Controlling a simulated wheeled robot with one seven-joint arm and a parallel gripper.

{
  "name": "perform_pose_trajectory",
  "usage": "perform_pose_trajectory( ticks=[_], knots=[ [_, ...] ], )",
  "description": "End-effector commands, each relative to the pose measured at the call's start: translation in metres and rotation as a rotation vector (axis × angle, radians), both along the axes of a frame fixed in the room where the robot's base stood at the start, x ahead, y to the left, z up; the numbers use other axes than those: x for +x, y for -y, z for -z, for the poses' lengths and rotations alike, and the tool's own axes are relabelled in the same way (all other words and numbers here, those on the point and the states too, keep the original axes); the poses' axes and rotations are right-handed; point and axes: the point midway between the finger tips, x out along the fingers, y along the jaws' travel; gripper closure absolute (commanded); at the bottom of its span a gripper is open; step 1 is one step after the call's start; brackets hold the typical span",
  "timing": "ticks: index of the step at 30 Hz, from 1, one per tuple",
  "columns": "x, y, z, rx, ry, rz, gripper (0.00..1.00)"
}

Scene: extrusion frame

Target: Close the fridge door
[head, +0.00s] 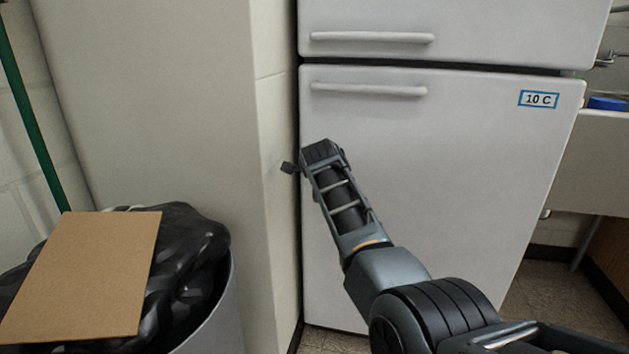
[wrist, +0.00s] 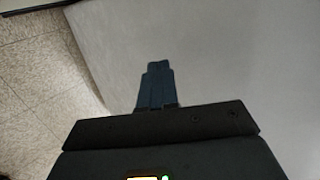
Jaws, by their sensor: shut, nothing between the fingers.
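The white fridge has an upper door (head: 450,25) and a lower door (head: 450,190) in the head view. Each has a long horizontal handle near its left edge, the upper handle (head: 372,38) and the lower handle (head: 370,90). The lower door looks flush or nearly so; a small gap cannot be ruled out. My gripper (head: 320,152) is in front of the lower door's left part, below its handle. Its fingers (wrist: 156,85) show together and empty in the wrist view, beside the pale door surface (wrist: 230,55). Contact with the door cannot be told.
A bin (head: 215,315) with a black bag (head: 195,240) and a cardboard sheet (head: 85,270) stands at the left. A pale wall (head: 165,110) stands close to the fridge's left side. A sink (head: 605,150) is at the right. Tiled floor (wrist: 30,90) shows in the wrist view.

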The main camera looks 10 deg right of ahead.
Motion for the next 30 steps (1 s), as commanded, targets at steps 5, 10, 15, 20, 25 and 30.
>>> perform_pose_trajectory(
  ticks=[5,10,15,20,25,30],
  knots=[
    [-0.011,-0.006,-0.012,0.001,0.001,0.0,1.0],
    [-0.025,-0.014,-0.027,0.001,0.0,-0.001,1.0],
    [-0.043,-0.024,-0.045,0.002,0.001,-0.001,1.0],
    [-0.056,-0.03,-0.057,0.001,-0.002,-0.001,1.0],
    [-0.064,-0.031,-0.057,-0.005,-0.004,-0.006,1.0],
    [-0.084,-0.019,-0.015,-0.074,-0.009,-0.079,1.0]
  ],
)
